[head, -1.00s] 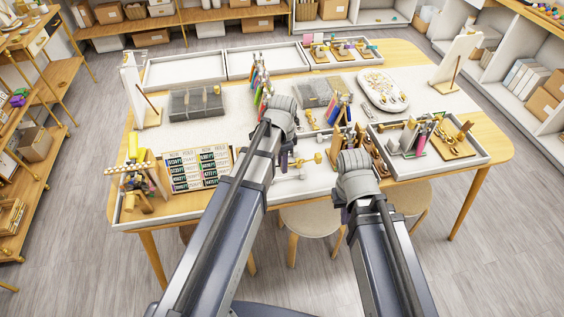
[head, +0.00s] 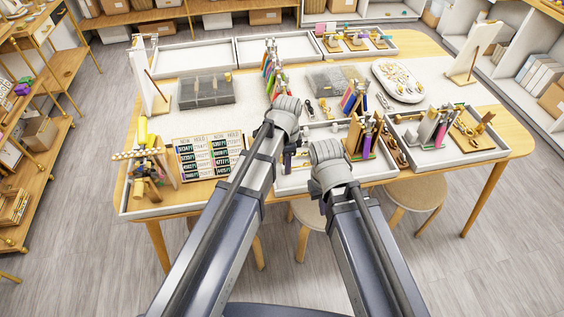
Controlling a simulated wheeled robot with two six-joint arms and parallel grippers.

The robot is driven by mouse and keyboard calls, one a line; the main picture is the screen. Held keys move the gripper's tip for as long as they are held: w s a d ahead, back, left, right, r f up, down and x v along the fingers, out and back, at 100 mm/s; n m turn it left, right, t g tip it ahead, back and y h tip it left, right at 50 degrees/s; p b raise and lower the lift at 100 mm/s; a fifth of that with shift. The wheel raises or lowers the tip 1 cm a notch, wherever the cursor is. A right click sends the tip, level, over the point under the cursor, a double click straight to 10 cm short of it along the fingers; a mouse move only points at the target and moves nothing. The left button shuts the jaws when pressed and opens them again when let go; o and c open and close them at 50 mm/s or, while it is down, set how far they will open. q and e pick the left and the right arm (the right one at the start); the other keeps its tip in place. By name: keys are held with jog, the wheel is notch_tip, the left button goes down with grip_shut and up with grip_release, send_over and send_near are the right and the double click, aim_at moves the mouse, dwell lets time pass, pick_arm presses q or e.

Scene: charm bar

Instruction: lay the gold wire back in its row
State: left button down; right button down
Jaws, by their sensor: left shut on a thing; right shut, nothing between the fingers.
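My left gripper (head: 288,160) points down over the left part of the front tray (head: 293,182), partly hidden by its own wrist. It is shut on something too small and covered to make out. My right gripper (head: 318,190) is shut and empty at the tray's front side, mostly hidden behind its wrist. I cannot pick out the gold wire or its row for certain. A rack of coloured strips (head: 275,82) stands behind the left gripper, and another coloured rack (head: 355,97) stands further right.
A price board (head: 208,157) and a yellow-topped wooden stand (head: 145,165) are left of my arms. A holder with purple pieces (head: 366,136) stands close right of my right wrist. A right tray (head: 480,155) holds more stands. A grey case (head: 206,92) lies behind.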

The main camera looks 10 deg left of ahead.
pick_arm(q)
jog(key=shift+f+b, duration=1.5)
jog(key=shift+b, duration=0.05)
jog(key=shift+f+b, duration=0.65)
jog(key=shift+f+b, duration=1.5)
dwell(2.5)
jog(key=c, duration=0.5)
grip_release()
jog(key=shift+c, duration=0.2)
jog(key=shift+s, duration=0.1)
